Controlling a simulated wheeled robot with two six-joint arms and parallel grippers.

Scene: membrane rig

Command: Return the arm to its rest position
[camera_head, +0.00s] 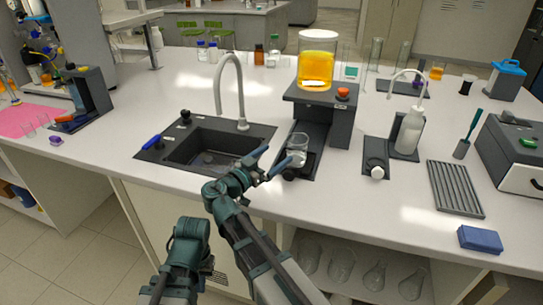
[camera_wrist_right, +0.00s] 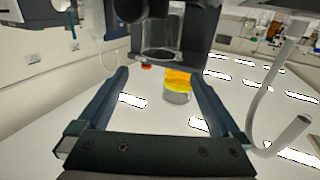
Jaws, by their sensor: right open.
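A small clear beaker (camera_head: 298,142) stands upright on the dark base of the membrane rig (camera_head: 340,122). My right gripper (camera_head: 280,159) is open, its fingertips spread just in front of the beaker. In the right wrist view, which looks upside down, the beaker (camera_wrist_right: 160,42) lies just beyond the open fingers (camera_wrist_right: 157,75), and nothing is gripped between them. A large beaker of yellow liquid (camera_head: 316,65) stands on top of the rig and also shows in the wrist view (camera_wrist_right: 177,83). A part of my left arm shows at the bottom, but its gripper is not visible.
A sink (camera_head: 205,148) with a tall curved tap (camera_head: 241,95) is close on the left of my right gripper. A wash bottle (camera_head: 409,130), a dark ribbed tray (camera_head: 455,188) and a blue block (camera_head: 480,239) are to the right. The front counter is mostly clear.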

